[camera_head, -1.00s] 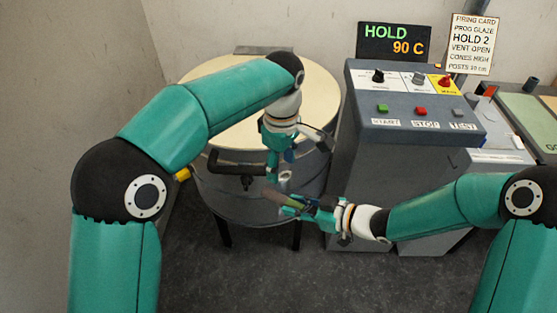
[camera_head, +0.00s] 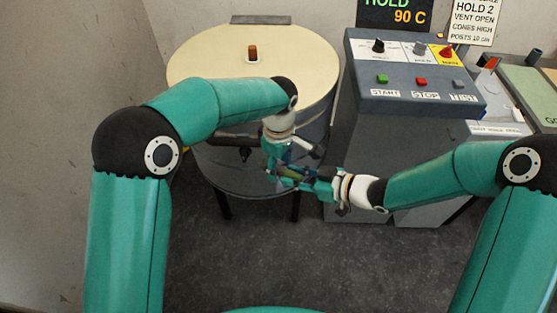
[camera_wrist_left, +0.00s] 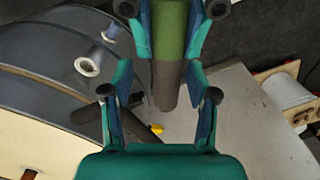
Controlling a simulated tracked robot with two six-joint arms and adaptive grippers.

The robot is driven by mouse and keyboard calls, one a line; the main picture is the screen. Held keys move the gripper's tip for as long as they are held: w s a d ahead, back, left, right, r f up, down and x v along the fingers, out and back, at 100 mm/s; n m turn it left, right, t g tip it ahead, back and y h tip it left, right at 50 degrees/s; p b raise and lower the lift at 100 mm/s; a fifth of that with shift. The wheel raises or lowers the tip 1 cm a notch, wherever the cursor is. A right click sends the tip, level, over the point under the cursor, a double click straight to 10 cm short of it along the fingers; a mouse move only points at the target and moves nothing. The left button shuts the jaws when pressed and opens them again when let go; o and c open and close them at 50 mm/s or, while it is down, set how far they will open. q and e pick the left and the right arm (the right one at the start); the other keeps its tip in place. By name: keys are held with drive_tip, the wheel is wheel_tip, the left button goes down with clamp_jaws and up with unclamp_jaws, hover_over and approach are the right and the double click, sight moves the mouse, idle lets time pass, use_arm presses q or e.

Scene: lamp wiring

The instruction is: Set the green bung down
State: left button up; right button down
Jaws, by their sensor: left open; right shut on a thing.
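The green bung (camera_wrist_left: 172,35) shows in the left wrist view as a cylinder, green above and dark grey at its lower end. My right gripper (camera_wrist_left: 168,52) is shut on it, one finger on each side. In the head view the bung (camera_head: 292,173) is small and partly covered by fingers, in front of the kiln. My left gripper (camera_wrist_left: 158,88) is open, and the bung's dark end shows between its fingertips. I cannot tell whether they touch it. In the head view my left gripper (camera_head: 272,165) hangs close beside my right gripper (camera_head: 288,177).
The round kiln (camera_head: 215,65) has a pale lid with a small brown peg (camera_head: 252,51) standing on it. A grey control box (camera_head: 430,78) with buttons is to its right. A metal tube (camera_wrist_left: 89,64) sticks out of the kiln's side. The dark floor in front is clear.

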use_arm(q)
clamp_jaws()
use_arm(e)
drive_tip(key=c, duration=0.9)
unclamp_jaws()
drive_tip(key=shift+o, duration=0.5)
